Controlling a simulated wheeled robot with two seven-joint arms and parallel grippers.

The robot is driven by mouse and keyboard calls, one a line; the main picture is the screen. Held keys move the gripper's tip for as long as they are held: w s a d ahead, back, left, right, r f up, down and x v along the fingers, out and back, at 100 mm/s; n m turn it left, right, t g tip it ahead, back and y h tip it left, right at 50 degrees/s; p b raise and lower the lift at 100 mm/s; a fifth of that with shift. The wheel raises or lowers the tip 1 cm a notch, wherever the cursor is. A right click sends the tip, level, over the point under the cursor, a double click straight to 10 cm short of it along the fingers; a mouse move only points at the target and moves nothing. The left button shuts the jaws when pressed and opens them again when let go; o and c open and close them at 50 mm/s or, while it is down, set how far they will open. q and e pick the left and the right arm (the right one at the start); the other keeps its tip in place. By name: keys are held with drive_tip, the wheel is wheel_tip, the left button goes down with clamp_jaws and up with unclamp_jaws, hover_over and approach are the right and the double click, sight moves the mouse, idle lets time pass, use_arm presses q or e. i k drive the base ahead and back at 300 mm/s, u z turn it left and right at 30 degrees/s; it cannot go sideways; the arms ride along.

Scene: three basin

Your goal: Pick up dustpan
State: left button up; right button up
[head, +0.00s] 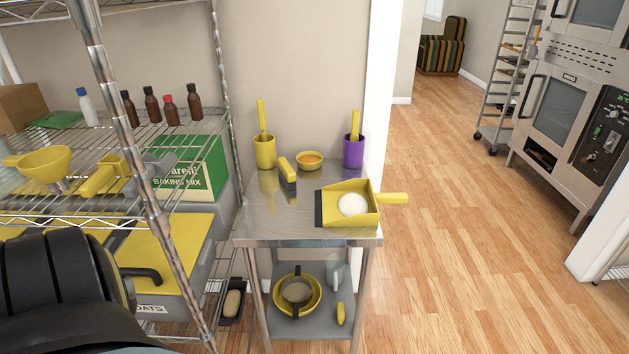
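A yellow dustpan (367,189) lies on the right part of the small steel table (273,227). Its dark front lip points left, and its yellow handle sticks out to the right past the table's edge. A white round thing (352,204) rests in the pan. Neither of my gripper tips shows in the head view. A dark arm part of mine fills the lower left corner.
A wire shelf is at left. The floor (470,240) to the right is open.

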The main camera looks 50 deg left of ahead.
sight(353, 202)
drive_tip(key=u, duration=1.05)
drive_tip(key=i, duration=0.9)
drive_tip(key=u, duration=0.9)
